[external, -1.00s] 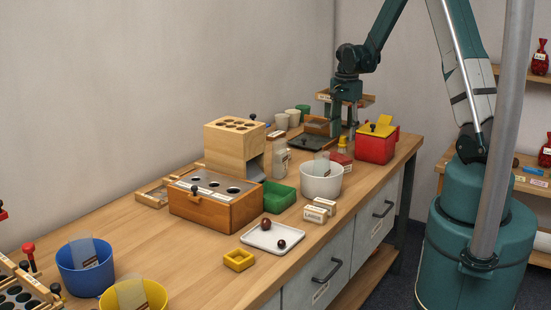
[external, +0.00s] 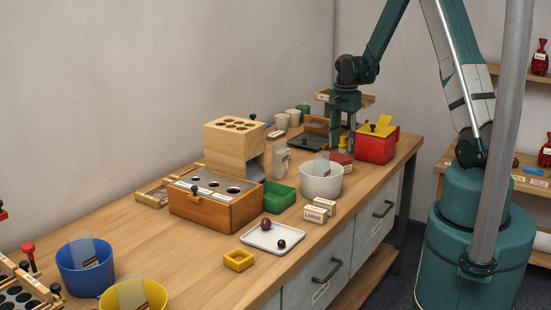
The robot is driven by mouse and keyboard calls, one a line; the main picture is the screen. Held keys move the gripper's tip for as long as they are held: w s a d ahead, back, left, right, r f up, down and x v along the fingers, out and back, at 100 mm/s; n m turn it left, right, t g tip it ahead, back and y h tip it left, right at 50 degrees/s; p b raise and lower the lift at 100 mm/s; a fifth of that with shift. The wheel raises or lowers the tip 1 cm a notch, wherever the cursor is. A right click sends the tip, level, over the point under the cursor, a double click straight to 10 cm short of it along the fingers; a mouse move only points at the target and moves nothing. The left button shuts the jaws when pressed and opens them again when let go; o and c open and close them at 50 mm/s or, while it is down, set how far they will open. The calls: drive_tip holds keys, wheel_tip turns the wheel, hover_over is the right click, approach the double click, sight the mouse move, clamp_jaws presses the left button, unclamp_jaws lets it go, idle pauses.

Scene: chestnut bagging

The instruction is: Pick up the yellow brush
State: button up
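A small yellow piece (external: 342,143) stands upright above a red block (external: 341,157) near the far end of the bench; it looks like the yellow brush, but it is too small to be sure. My gripper (external: 344,137) points straight down at it, with a gap between its two fingers. The fingers are open, one on either side of the yellow piece's top as seen here. I cannot tell whether either touches it. The left finger and the white bucket in front hide part of this spot.
A red box with a yellow lid (external: 375,148) stands close to the right of my gripper. White cups and a wooden rack stand behind.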

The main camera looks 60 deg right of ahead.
drive_tip(key=c, duration=0.9)
drive_tip(key=shift+r, duration=0.15)
drive_tip(key=shift+r+p, duration=1.15)
drive_tip(key=shift+r, duration=3.75)
